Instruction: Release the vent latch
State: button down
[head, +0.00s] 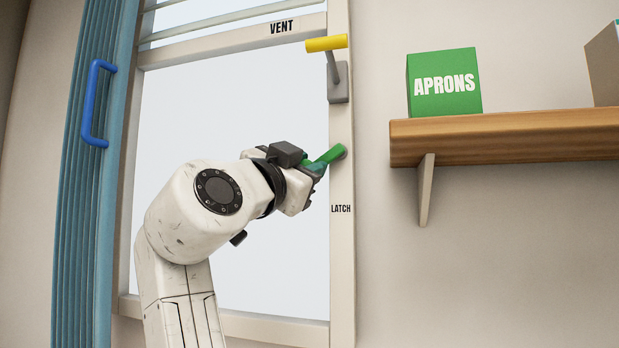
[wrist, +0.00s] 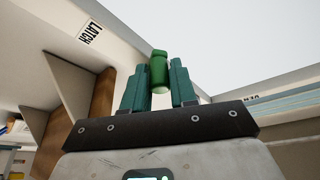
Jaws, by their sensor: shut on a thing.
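The green latch handle (head: 331,154) sits on the right upright of the window frame, above the LATCH label (head: 341,209). It slants down and left from its round mount. My gripper (head: 318,166) is at its lower left end. In the wrist view the green handle (wrist: 158,72) stands between the two teal fingers of my gripper (wrist: 159,82), which are shut on it. The LATCH label also shows in the wrist view (wrist: 90,32). The handle's lower end is partly hidden by the fingers in the head view.
A yellow-gripped lever (head: 327,44) is above the latch, by the VENT label (head: 281,27). A wooden shelf (head: 500,140) with a green APRONS box (head: 444,84) juts out at right. A blue handle (head: 90,104) is on the teal folded panel at left.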

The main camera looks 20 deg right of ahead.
jog(key=shift+a+r+m+g, duration=0.1)
jog(key=shift+r+m+g, duration=0.2)
jog(key=shift+m, duration=0.3)
jog(key=c, duration=1)
grip_release()
jog(key=shift+w, duration=0.1)
jog(key=shift+f, duration=0.1)
jog(key=b+v, duration=0.2)
jog(key=v, duration=0.8)
jog(key=shift+s+a+f, duration=0.1)
jog(key=shift+s+a, duration=0.15)
jog(key=shift+a, duration=0.05)
